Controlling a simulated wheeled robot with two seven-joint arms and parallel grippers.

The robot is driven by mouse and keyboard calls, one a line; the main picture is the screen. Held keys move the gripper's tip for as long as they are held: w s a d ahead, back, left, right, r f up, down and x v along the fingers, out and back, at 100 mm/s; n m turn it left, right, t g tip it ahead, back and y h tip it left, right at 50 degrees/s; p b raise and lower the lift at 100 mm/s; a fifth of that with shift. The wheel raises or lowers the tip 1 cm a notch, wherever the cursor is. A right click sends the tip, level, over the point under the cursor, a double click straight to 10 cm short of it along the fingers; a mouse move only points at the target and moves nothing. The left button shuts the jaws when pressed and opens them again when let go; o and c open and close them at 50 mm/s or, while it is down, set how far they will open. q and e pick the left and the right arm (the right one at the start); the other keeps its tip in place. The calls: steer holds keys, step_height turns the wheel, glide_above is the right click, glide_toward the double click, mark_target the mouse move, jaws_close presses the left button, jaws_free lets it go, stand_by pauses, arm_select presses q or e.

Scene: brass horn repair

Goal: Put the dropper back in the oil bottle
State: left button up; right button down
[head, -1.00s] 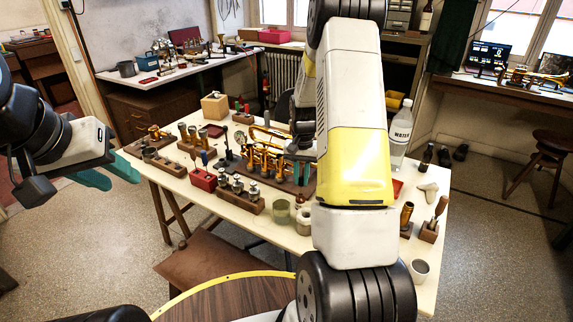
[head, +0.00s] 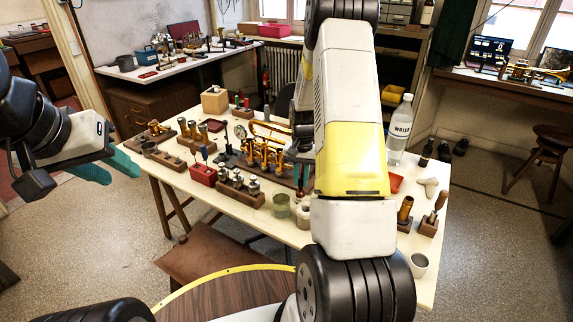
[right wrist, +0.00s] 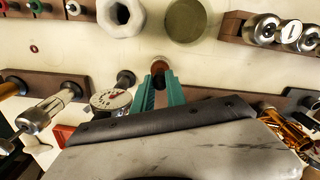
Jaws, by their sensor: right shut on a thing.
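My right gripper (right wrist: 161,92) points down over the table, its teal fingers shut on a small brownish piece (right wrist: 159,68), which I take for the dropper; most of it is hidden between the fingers. In the head view my arm covers most of this gripper. I cannot make out the oil bottle for certain. A white faceted pot (right wrist: 121,17) with a round opening stands apart from the fingertips, and also shows in the head view (head: 304,217). My left gripper (head: 108,169) is open and empty, left of the table.
A green glass cup (right wrist: 187,19) stands beside the white pot. A dial gauge (right wrist: 110,99) and a small dark knob (right wrist: 125,78) are close to my right fingers. A brass horn (head: 262,152), a valve block (head: 240,190) and a water bottle (head: 400,130) crowd the table (head: 225,203).

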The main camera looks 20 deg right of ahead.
steer(key=shift+f, duration=0.55)
steer(key=c, duration=1.3)
jaws_free()
steer(key=shift+r, duration=3.95)
